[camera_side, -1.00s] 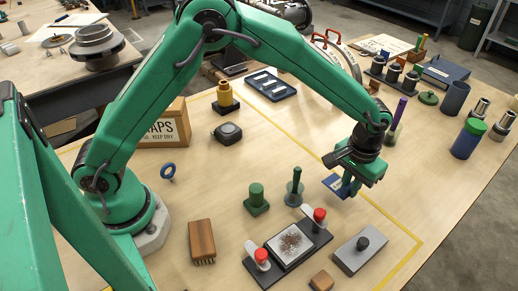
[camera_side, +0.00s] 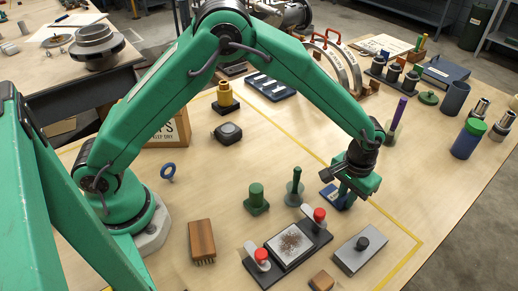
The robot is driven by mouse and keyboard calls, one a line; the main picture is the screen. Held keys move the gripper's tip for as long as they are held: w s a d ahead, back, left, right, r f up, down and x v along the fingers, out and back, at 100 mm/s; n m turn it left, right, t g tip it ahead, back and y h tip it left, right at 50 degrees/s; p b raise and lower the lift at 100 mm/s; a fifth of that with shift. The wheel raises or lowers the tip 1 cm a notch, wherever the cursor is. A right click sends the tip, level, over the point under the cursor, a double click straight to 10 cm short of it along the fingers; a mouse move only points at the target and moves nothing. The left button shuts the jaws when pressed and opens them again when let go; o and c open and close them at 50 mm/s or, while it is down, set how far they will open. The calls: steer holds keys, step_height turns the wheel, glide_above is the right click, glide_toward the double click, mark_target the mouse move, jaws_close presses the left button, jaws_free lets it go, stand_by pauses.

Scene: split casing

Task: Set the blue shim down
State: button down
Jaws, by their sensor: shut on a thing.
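The blue shim (camera_side: 331,196) is a flat dark blue piece with a pale mark, in the side view right of centre. My gripper (camera_side: 347,203) is above and around its right part, fingers pointing down, shut on it. The shim is at or very close to the wooden table top; I cannot tell whether it touches. The fingers and gripper body hide its right part.
A green stand with a rod (camera_side: 295,190) is just left of the shim. A clamp fixture with red knobs (camera_side: 290,245) and a grey block with a black knob (camera_side: 360,252) stand in front. A yellow line (camera_side: 395,224) runs close by on the right.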

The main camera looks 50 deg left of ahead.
steer(key=c, duration=1.4)
jaws_free()
steer(key=shift+r, duration=0.1)
step_height(320, 180, up, 12)
